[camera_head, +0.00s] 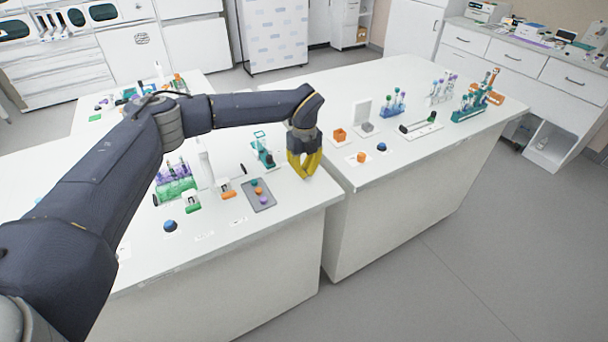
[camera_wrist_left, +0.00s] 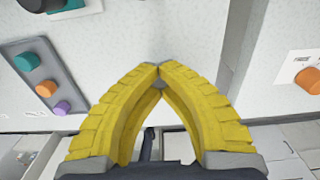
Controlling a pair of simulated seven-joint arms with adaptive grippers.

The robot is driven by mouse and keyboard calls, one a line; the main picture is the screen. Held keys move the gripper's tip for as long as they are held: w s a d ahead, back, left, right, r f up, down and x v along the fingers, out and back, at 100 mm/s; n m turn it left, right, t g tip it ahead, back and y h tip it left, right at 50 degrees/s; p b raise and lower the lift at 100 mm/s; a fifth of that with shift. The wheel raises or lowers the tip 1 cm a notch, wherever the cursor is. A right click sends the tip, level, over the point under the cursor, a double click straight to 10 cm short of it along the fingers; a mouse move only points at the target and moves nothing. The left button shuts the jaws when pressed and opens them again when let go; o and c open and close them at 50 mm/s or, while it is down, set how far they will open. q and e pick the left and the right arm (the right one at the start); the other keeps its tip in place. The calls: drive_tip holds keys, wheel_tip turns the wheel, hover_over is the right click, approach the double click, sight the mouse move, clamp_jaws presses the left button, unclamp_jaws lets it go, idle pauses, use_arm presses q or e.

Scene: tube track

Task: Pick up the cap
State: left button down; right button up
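My left gripper (camera_head: 304,174) has yellow fingers and hangs over the near table by its right edge. In the left wrist view its fingertips (camera_wrist_left: 160,70) meet with nothing between them. Left of it, a grey tray (camera_head: 272,206) holds a teal cap (camera_head: 254,182), an orange cap (camera_head: 258,190) and a purple cap (camera_head: 263,199). The tray also shows at left in the wrist view (camera_wrist_left: 15,50). A blue cap (camera_head: 170,225) sits near the front edge. Another orange cap (camera_head: 361,158) and a blue cap (camera_head: 382,147) sit on the right table. My right gripper is out of view.
A tube rack (camera_head: 174,190) and a teal stand (camera_head: 263,150) are on the near table. A narrow gap separates the tables. The front right of the near table is clear.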

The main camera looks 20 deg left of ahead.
use_arm(q)
drive_tip(key=shift+r, duration=2.5)
